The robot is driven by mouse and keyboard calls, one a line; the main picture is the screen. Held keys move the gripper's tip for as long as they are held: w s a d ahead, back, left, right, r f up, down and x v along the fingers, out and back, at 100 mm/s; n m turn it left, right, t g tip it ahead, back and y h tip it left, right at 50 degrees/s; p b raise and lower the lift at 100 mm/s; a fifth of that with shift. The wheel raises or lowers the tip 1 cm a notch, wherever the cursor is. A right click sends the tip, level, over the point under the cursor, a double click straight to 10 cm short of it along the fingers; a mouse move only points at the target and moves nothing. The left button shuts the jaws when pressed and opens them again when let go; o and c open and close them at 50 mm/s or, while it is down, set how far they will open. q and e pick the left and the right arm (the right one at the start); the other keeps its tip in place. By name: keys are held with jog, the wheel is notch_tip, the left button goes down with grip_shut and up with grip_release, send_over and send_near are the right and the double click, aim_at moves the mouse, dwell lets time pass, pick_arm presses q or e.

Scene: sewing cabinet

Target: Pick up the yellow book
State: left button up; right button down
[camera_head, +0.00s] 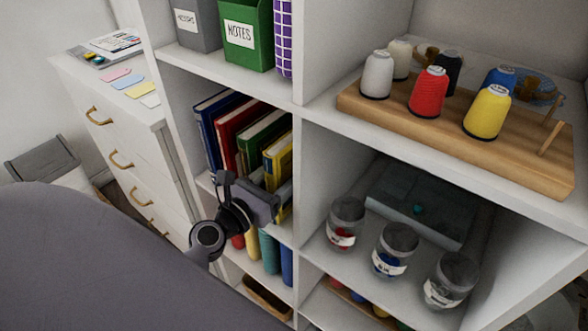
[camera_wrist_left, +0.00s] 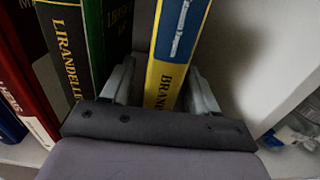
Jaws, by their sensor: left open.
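The yellow book (camera_head: 277,154) stands at the right end of a row of books on the middle shelf. In the left wrist view, the yellow book (camera_wrist_left: 164,77) shows its spine with a blue panel and dark lettering. My left gripper (camera_head: 262,199) is at the front of this shelf and hides the book's lower part. In the wrist view, my left gripper (camera_wrist_left: 161,90) is open, with one finger on each side of the yellow book. Whether the fingers touch it cannot be told. My right gripper is not in view.
A green book (camera_wrist_left: 115,35), a dark book (camera_wrist_left: 67,55) and a red book (camera_wrist_left: 27,85) stand left of the yellow book. A white shelf wall (camera_wrist_left: 275,70) rises to its right. Glass jars (camera_head: 395,250) stand in the neighbouring compartment. A thread rack (camera_head: 410,113) is above them.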

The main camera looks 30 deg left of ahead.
pick_arm(q)
jog(key=shift+w, duration=1.05)
grip_shut()
jog(key=shift+r, duration=0.1)
jog(key=shift+r, duration=0.15)
